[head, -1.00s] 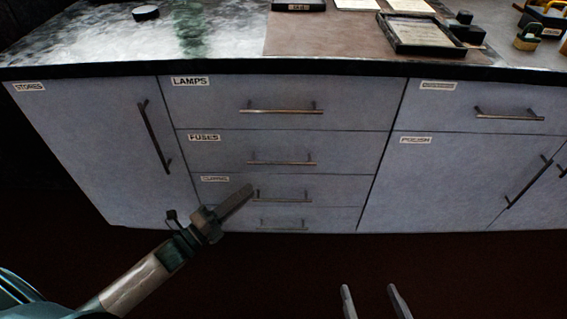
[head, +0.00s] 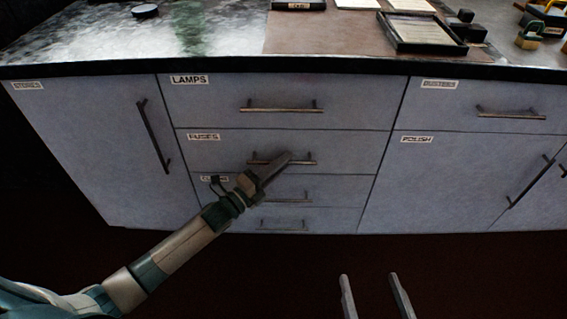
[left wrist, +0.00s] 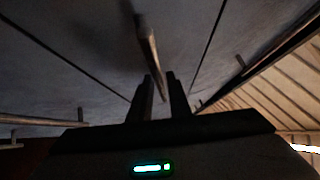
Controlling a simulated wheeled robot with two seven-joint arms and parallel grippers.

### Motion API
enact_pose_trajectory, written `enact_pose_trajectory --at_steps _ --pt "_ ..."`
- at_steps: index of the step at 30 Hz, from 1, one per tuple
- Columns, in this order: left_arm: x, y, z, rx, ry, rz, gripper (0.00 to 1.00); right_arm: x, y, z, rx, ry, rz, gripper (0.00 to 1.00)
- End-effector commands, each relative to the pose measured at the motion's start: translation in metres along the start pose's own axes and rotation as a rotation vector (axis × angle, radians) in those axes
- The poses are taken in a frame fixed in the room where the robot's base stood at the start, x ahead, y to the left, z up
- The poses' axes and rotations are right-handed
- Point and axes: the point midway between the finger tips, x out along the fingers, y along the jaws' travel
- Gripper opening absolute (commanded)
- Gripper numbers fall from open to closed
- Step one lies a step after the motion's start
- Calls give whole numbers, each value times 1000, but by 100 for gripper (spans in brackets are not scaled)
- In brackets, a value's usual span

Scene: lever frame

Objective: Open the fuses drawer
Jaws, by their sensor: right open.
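The fuses drawer (head: 225,143) is shut, second from the top in the middle column, with its label at upper left. Its bar handle (head: 308,163) runs across the front. My left gripper (head: 279,163) is at this handle, covering its middle part in the head view. In the left wrist view the bar (left wrist: 149,48) runs between the two fingers (left wrist: 160,85), which stand apart with a narrow gap; firm contact cannot be seen. My right gripper (head: 372,287) is open and empty, low in front of the cabinet.
The lamps drawer (head: 215,100) is above and two lower drawers are below, partly hidden by my left arm. The stores door (head: 90,140) is at left and the polish door (head: 440,175) at right. The counter above holds a black tray (head: 425,46). The floor in front is clear.

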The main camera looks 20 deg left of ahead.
Motion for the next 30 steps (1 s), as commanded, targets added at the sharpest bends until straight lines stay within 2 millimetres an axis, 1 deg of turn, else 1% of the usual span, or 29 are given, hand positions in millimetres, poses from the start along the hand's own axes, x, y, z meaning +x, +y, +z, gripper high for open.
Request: enact_pose_trajectory --at_steps 3,11,13,14,26,30 --pt "4 0 0 0 0 0 17 0 -1 -2 0 10 -2 76" --pt "4 0 0 0 0 1 17 0 0 -2 -2 10 0 76" --pt "4 0 0 0 0 1 3 0 1 -2 -3 8 1 76" --pt "4 0 0 0 0 1 0 0 1 -1 -3 8 1 76" --pt "1 -1 -2 0 0 2 0 0 3 2 -3 -19 4 76" --pt "-4 -2 -7 -2 0 3 0 -3 8 17 1 -98 14 76"
